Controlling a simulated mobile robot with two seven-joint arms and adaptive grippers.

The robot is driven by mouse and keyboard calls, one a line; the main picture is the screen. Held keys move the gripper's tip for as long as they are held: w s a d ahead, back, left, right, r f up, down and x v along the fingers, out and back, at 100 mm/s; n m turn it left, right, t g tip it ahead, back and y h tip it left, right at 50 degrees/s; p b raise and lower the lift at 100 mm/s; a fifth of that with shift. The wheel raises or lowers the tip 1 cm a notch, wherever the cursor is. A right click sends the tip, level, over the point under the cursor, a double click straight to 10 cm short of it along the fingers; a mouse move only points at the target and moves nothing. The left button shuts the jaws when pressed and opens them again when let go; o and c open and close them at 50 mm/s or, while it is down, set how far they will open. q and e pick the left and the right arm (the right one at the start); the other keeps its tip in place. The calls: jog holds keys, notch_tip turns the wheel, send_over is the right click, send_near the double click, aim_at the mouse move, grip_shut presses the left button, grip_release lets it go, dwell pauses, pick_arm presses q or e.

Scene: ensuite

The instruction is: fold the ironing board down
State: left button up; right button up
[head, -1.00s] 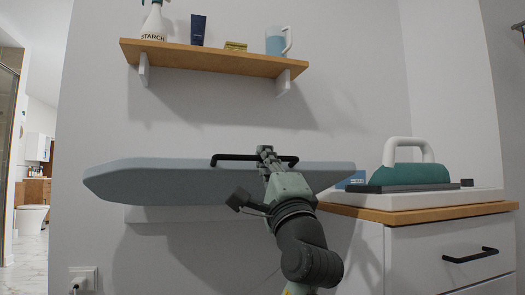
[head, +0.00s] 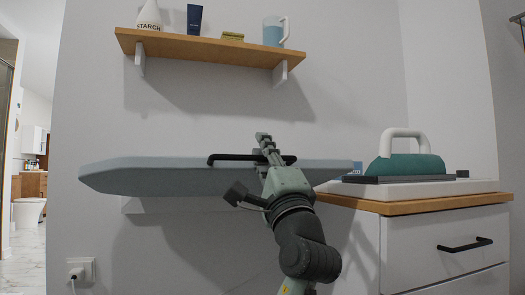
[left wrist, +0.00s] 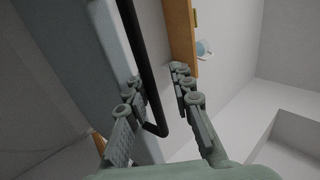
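The pale blue ironing board (head: 150,180) stands out level from the wall. A black bar handle (head: 232,157) is on it, and shows close up in the left wrist view (left wrist: 143,60). My left gripper (head: 266,145) is at the right part of the handle, its fingertips reaching a little above the bar. In the left wrist view my left gripper (left wrist: 158,90) has its fingers apart, with the bar between them, nearer the left finger and not clamped. My right gripper is not in view.
A wooden shelf (head: 205,48) with a starch bottle (head: 149,16) and a jug (head: 274,31) is above the board. A teal iron (head: 405,166) rests on the drawer cabinet (head: 420,237) close to the board's right end. A plugged-in socket (head: 80,268) is low on the wall.

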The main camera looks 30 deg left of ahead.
pick_arm(q)
jog(key=o, duration=0.5)
jog(key=v, duration=0.6)
jog(key=f+v, duration=0.1)
jog(key=v, duration=0.1)
jog(key=shift+a+f, duration=0.1)
jog(key=shift+f, duration=0.15)
jog(key=shift+c, duration=0.2)
jog(key=s+d, duration=0.2)
jog(key=shift+d+r+t, duration=0.15)
jog(key=shift+d+t, duration=0.15)
jog(key=shift+d, duration=0.05)
jog(key=c, duration=0.5)
jog(key=shift+o, duration=0.2)
jog(key=shift+s+f, duration=0.15)
jog(key=shift+f, duration=0.25)
